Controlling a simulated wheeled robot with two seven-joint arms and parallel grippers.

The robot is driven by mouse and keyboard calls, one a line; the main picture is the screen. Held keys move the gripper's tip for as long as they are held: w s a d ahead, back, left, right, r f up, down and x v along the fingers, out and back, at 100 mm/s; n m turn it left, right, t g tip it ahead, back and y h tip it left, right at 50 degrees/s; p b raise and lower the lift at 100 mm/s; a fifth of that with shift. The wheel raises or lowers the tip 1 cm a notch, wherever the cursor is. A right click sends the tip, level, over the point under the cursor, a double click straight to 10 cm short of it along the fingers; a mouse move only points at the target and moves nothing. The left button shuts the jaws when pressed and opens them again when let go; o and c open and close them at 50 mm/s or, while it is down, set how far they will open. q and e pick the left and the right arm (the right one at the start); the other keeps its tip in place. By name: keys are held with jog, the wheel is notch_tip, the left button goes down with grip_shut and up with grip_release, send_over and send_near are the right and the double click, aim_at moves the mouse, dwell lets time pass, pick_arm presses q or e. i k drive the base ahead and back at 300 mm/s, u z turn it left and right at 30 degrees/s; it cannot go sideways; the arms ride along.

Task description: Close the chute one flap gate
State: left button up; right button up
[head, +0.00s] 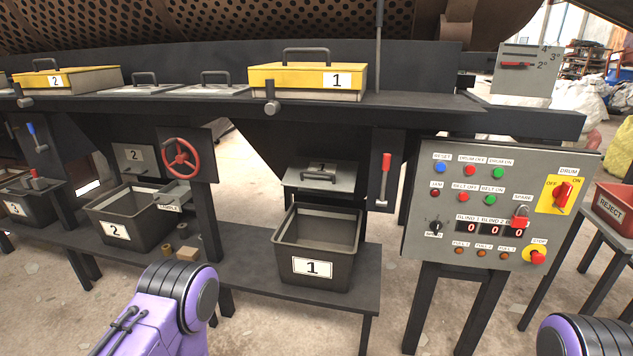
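The chute one flap gate (321,178) is a grey plate marked 1, with a small dark handle bar across it, below the dark chute. It appears tilted outward above the bin; how far it stands from the chute mouth I cannot tell. A black bin (315,267) labelled 1 stands under it and looks empty. A lever with a red grip (386,163) stands upright on a dark slotted panel right of the gate. Neither gripper is in view; only purple and black links of my arms show at the bottom left and bottom right.
A control panel (487,210) stands at the right. A yellow lid (288,76) marked 1 sits above the chute. A red handwheel (181,158), bin 2 (117,232) and small loose pieces (188,252) are to the left. The bench's front edge (330,308) is clear.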

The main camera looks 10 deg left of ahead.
aim_at(326, 174)
jog(key=u, duration=0.8)
jog(key=i, duration=1.55)
jog(key=z, duration=0.85)
